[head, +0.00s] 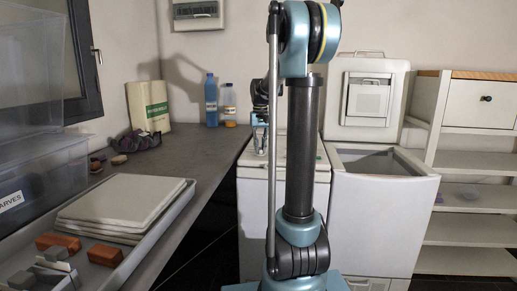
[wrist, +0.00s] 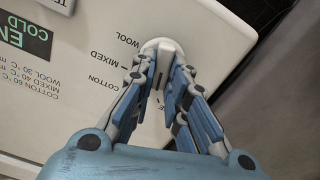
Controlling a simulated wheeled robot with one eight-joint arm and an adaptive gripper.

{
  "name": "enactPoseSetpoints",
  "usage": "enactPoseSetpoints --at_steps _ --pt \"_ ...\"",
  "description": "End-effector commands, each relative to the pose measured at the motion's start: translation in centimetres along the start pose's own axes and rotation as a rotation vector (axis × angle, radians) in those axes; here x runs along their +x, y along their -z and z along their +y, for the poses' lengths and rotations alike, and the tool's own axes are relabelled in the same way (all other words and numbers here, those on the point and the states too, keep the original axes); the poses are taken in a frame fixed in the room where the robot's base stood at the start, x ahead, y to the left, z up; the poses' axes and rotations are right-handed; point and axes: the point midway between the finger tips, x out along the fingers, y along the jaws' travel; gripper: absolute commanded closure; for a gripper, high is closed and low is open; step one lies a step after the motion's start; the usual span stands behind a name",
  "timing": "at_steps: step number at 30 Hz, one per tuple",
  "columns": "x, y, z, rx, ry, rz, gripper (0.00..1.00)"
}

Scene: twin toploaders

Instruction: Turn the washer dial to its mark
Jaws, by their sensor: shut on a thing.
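The dial (wrist: 162,46) is a white round knob with a raised grip bar, on the white panel of a top-loading machine in the wrist view. My gripper (wrist: 162,72) is shut on the dial's bar, with a blue jointed finger on each side. The words WOOL (wrist: 128,40), MIXED (wrist: 103,57) and COTTON (wrist: 103,83) stand upside down beside the dial, with short tick lines. The fingers hide part of the dial, and I cannot tell which word it points to. In the head view my gripper (head: 259,122) is over the left machine (head: 254,200), partly behind my arm.
A dark panel (wrist: 35,30) shows EN and COLD in the wrist view. The right machine (head: 370,215) stands close by with its lid (head: 366,95) raised. A grey counter (head: 205,160) with bottles and stacked tiles is at left, shelves (head: 470,210) at right.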

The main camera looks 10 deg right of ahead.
Motion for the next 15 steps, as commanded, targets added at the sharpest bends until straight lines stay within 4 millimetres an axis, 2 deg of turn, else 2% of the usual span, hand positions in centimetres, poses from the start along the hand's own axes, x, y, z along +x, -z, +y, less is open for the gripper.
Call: enactPoseSetpoints --at_steps 6,15 --pt "-0.02 0.04 0.11 0.139 0.000 0.001 1.00" --pt "-0.02 0.03 0.15 0.245 0.001 0.001 1.00"
